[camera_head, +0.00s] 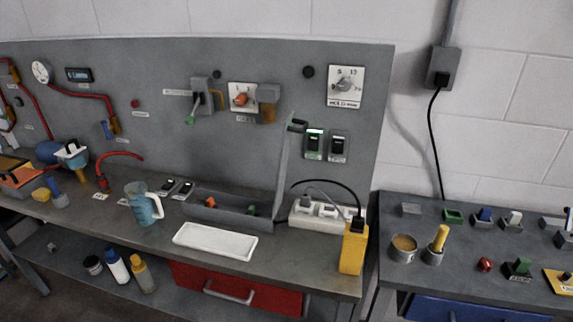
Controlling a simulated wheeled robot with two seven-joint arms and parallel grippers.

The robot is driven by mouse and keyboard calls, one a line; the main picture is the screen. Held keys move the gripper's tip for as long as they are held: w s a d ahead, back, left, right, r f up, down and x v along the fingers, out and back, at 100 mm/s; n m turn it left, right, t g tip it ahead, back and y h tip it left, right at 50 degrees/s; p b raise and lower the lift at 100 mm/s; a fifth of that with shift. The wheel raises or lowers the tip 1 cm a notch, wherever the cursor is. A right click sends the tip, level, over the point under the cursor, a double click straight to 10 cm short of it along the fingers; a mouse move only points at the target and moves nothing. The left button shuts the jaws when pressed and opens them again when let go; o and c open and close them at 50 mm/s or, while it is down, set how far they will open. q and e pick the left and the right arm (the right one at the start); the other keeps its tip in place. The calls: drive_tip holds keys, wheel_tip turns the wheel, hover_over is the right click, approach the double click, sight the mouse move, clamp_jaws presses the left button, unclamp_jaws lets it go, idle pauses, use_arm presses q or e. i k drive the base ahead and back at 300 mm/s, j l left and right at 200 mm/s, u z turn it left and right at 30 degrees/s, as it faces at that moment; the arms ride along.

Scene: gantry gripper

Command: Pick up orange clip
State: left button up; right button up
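A small orange piece (210,202), which may be the orange clip, lies inside the long grey open box (238,222) on the workbench. It is too small to make out its shape, and the box's front wall may hide its lower part. A small green piece (251,210) lies in the same box, to its right. An orange part (240,99) also shows on a white plate on the wall panel. Neither of my grippers is in view.
A white tray (215,243) lies in front of the box. A measuring jug (144,205) stands to the left. Bare bench shows left of the tray.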

sight(210, 202)
drive_tip(key=u, duration=0.55)
drive_tip(key=i+j, duration=0.1)
drive_tip(key=i, duration=0.85)
drive_tip(key=j+z, duration=0.15)
drive_tip(key=j, duration=0.25)
drive_tip(key=i+j+z, duration=0.1)
drive_tip(key=j, duration=0.35)
